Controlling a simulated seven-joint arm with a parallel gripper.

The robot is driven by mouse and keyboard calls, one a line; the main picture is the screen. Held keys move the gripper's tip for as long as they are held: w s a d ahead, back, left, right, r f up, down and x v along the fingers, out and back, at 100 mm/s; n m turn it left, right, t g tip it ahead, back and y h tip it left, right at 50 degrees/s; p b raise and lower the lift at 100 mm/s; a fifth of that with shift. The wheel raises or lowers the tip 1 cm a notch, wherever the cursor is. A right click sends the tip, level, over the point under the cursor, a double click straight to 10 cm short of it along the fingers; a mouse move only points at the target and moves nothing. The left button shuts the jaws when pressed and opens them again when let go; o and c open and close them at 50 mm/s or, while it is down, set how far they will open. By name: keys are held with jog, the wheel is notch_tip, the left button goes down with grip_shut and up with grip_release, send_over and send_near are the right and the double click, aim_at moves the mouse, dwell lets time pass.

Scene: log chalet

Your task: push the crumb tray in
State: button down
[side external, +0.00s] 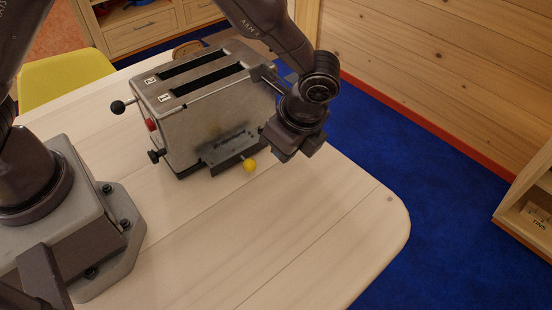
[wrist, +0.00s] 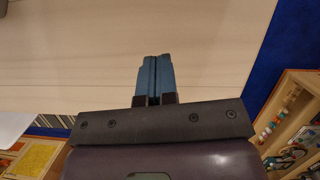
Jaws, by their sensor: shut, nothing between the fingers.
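The grey metal toaster (side external: 190,115) stands on the table in the side external view, with two slots on top. Its crumb tray (side external: 228,148) sticks out from the low part of the long side facing the camera. A round yellow knob (side external: 249,165) is on the tray's front. My gripper (side external: 287,150) is at the toaster's right end, right of the tray and above the knob in the picture; I cannot tell whether it touches the toaster. In the wrist view its blue fingers (wrist: 154,78) are shut and empty over bare tabletop. The tray is not recognisable there.
The toaster's left end has a black lever knob (side external: 118,107) and a red part (side external: 151,125). The pale table (side external: 300,230) is clear in front of the tray. Its rounded right edge borders blue carpet (side external: 440,190). A yellow chair (side external: 65,78) stands behind on the left.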

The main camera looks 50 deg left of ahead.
aim_at(241, 159)
jog(key=s+d+f+m+t+y, duration=0.1)
jog(key=s+d+f+m+y, duration=0.15)
jog(key=s+d+m, duration=0.2)
jog(key=a+f, duration=0.2)
jog(key=w+a+f+t+y, duration=0.1)
jog(key=a+f, duration=0.1)
jog(key=a+f+y, duration=0.1)
jog(key=a+f, duration=0.1)
jog(key=shift+w+a+f, duration=0.15)
jog(key=shift+a+f, duration=0.15)
jog(key=shift+f, duration=0.1)
jog(key=shift+w+a+f, duration=0.1)
jog(key=shift+w+a, duration=0.05)
jog(key=shift+a, duration=0.45)
jog(key=shift+w+a, duration=0.15)
jog(key=shift+a, duration=0.45)
jog(key=shift+w+a+f, duration=0.1)
jog(key=shift+w+a, duration=0.1)
jog(key=shift+a, duration=0.4)
jog(key=shift+a, duration=0.1)
jog(key=shift+w+a, duration=0.1)
jog(key=shift+a, duration=1.95)
